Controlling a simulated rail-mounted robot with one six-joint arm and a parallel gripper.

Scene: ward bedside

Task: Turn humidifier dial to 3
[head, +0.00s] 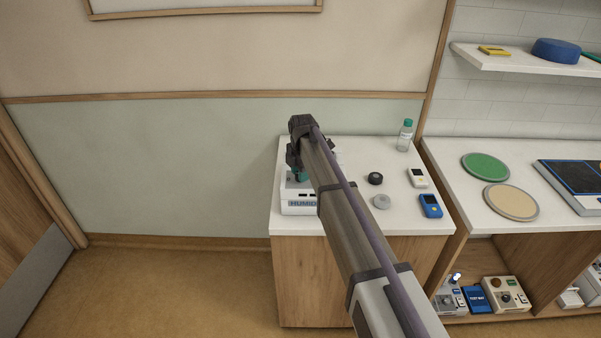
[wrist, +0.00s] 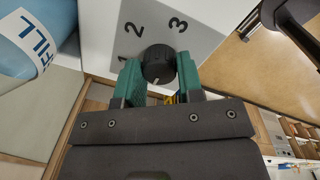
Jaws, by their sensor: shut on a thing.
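The humidifier (head: 298,208) is a white box with "HUMID" lettering at the left front of the bedside cabinet, partly hidden by my arm. In the wrist view its grey dial plate (wrist: 205,38) carries the numbers 1, 2 and 3. The black ridged dial (wrist: 158,62) sits between the green fingers of my gripper (wrist: 158,72), which is shut on it. A small pale mark shows on the dial's near edge, on the side away from the 3; its exact setting is hard to tell. In the head view the dial is hidden.
A blue cylinder marked "FILL" (wrist: 32,42) stands close left of the dial. On the cabinet top (head: 340,220) are a black knob-like disc (head: 375,178), a grey disc (head: 382,202), a white device (head: 417,178), a blue device (head: 430,206) and a green-capped bottle (head: 405,136).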

